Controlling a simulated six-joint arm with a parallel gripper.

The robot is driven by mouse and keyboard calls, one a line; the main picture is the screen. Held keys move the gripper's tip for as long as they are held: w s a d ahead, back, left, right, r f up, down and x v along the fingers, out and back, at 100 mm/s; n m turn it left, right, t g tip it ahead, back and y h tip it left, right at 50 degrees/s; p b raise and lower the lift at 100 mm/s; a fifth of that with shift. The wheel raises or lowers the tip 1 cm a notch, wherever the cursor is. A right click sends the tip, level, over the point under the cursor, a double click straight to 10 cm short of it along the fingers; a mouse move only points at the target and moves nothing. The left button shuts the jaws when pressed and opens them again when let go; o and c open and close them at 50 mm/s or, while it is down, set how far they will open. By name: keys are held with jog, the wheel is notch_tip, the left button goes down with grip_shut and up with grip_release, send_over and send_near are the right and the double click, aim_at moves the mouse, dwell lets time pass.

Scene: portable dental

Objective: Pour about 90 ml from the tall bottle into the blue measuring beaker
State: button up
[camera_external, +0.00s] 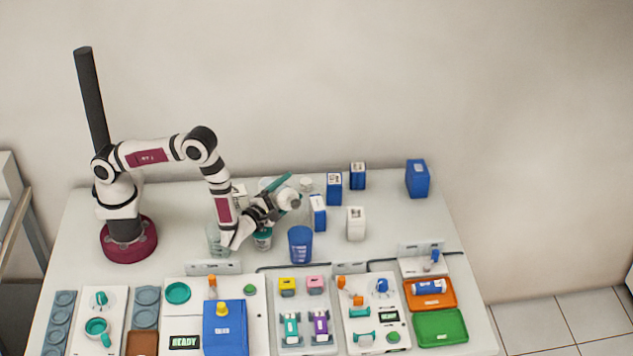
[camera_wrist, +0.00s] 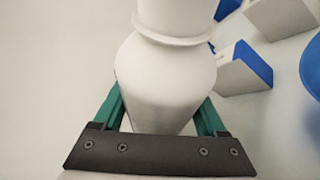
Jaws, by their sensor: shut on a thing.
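The tall bottle is white, with a narrowed neck and a flared collar. In the wrist view the bottle (camera_wrist: 165,75) sits between the two teal fingers of my gripper (camera_wrist: 163,112), which is shut on it. In the external view my gripper (camera_external: 284,190) is above the table, behind and a little left of the blue measuring beaker. The bottle there is small and partly covered by the gripper, so its tilt is hard to tell. The blue measuring beaker (camera_external: 300,246) stands upright on the table with pale markings. Its contents cannot be made out.
Blue-and-white boxes (camera_external: 318,213) and a white box (camera_external: 356,223) stand right of the gripper. A clear beaker (camera_external: 214,242) and a teal-and-white jar (camera_external: 263,241) stand left of the blue beaker. Trays and panels with small parts fill the front.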

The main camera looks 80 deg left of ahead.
jog(key=shift+a+r+m+t, duration=0.15)
jog(key=shift+r+m+t, duration=0.15)
jog(key=shift+m, duration=0.3)
jog(key=shift+w+d+r+m+t, duration=0.1)
jog(key=shift+d+r+m+t, duration=0.15)
jog(key=shift+r+m, duration=0.25)
jog(key=shift+d+r+m+t, duration=0.15)
jog(key=shift+d+r+m, duration=0.05)
jog(key=shift+r+m, duration=0.3)
jog(key=shift+r+m+t+y, duration=0.3)
jog(key=shift+r+m, duration=0.1)
jog(key=shift+d+r+m+b, duration=0.1)
jog(key=shift+r+m+b, duration=0.3)
jog(key=shift+r+m, duration=0.3)
jog(key=shift+s+a+r+m+t+b, duration=0.15)
jog(key=shift+s+a+m+t+b, duration=0.15)
jog(key=shift+s+a+b, duration=0.1)
jog(key=shift+r+m+b, duration=0.3)
jog(key=shift+m+b, duration=0.1)
jog(key=shift+b, duration=0.1)
dwell(0.7)
